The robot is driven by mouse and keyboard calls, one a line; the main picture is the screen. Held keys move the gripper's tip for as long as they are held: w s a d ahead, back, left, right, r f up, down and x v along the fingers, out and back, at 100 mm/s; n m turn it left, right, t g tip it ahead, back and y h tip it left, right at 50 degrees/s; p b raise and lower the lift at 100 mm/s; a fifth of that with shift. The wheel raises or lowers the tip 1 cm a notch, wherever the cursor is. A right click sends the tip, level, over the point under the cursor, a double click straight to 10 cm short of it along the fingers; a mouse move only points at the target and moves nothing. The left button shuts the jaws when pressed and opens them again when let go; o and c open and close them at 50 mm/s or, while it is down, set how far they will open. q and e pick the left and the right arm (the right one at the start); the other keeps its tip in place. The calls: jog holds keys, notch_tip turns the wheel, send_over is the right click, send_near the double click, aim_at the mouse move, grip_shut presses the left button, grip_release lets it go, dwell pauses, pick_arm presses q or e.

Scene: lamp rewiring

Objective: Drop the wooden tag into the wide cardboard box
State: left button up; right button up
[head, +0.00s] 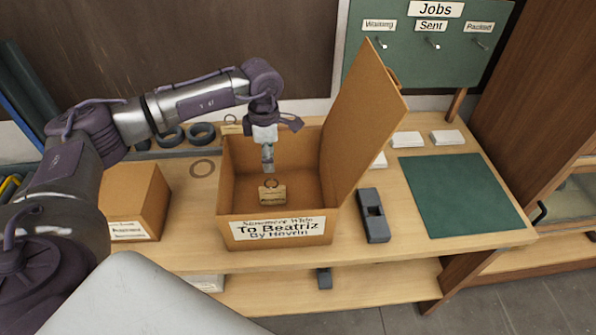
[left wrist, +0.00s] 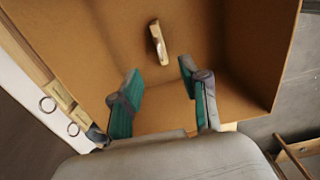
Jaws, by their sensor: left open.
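The wide cardboard box (head: 275,228) stands open on the bench with its lid raised on the right. Its label reads "To Beatriz". A wooden tag (head: 272,195) with a dark ring shows inside the box. In the left wrist view the wooden tag (left wrist: 158,42) appears nearly edge-on, beyond my fingertips and apart from them. I cannot tell whether it touches the box floor. My left gripper (head: 268,163) points down into the box above the tag. Its green-padded fingers (left wrist: 158,92) are spread and empty. My right gripper is in neither view.
A closed smaller box (head: 136,198) stands left of the wide one. A dark tool (head: 373,216) and a green mat (head: 460,195) lie to the right. Dark rings (head: 202,133) lie behind. Other ringed tags (left wrist: 60,97) show outside the box. The raised lid (head: 362,125) stands beside my left gripper.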

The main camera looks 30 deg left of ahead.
pick_arm(q)
notch_tip(320, 180, up, 12)
jog(key=shift+f, duration=0.25)
jog(key=shift+f, duration=0.1)
dwell(0.4)
